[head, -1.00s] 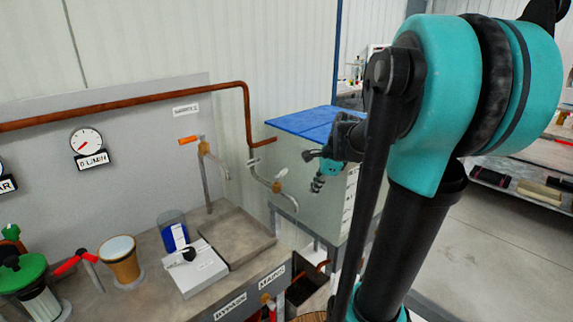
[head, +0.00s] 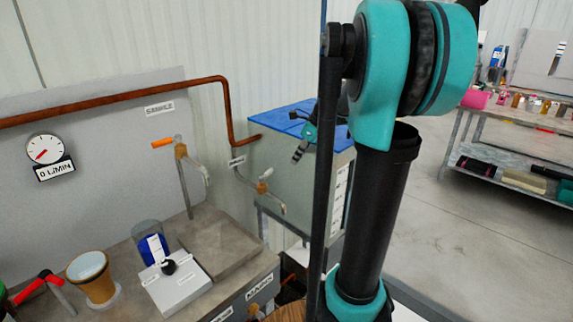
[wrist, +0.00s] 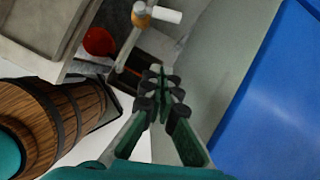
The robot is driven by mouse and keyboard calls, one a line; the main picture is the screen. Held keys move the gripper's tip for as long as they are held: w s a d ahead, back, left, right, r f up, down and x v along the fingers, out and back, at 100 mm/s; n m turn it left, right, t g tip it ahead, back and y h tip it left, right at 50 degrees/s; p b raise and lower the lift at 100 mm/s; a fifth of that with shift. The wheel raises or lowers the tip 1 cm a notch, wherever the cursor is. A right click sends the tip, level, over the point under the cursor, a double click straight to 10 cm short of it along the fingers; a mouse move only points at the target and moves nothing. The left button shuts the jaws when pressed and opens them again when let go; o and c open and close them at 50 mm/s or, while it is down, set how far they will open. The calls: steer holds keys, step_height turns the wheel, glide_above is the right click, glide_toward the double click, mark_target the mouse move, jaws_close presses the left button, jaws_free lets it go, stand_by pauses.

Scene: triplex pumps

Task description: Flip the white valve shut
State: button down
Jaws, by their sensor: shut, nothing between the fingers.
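The white valve's handle (head: 267,174) shows small in the head view, sticking up and right from a brass body (head: 262,187) on a thin grey pipe. In the wrist view the white handle (wrist: 165,14) is at the top, pointing right from the brass body (wrist: 141,14), crosswise to the pipe. My gripper (wrist: 160,80) is shut and empty, its fingertips together below the valve in that view and apart from it. In the head view my gripper (head: 299,152) is small, right of and above the valve, in front of the blue-topped tank.
The blue-topped tank (head: 334,188) stands behind and right of the valve. An orange-handled tap (head: 162,143) rises to the left. A wooden barrel (wrist: 62,112) and a red round thing (wrist: 99,41) lie left of my gripper in the wrist view. Open floor is at right.

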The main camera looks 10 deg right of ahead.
mark_target(268, 173)
steer(key=w+a+f, duration=0.5)
steer(key=a+f, duration=0.1)
steer(key=f, duration=0.1)
steer(key=shift+a+f, duration=0.15)
steer(key=shift+f, duration=0.05)
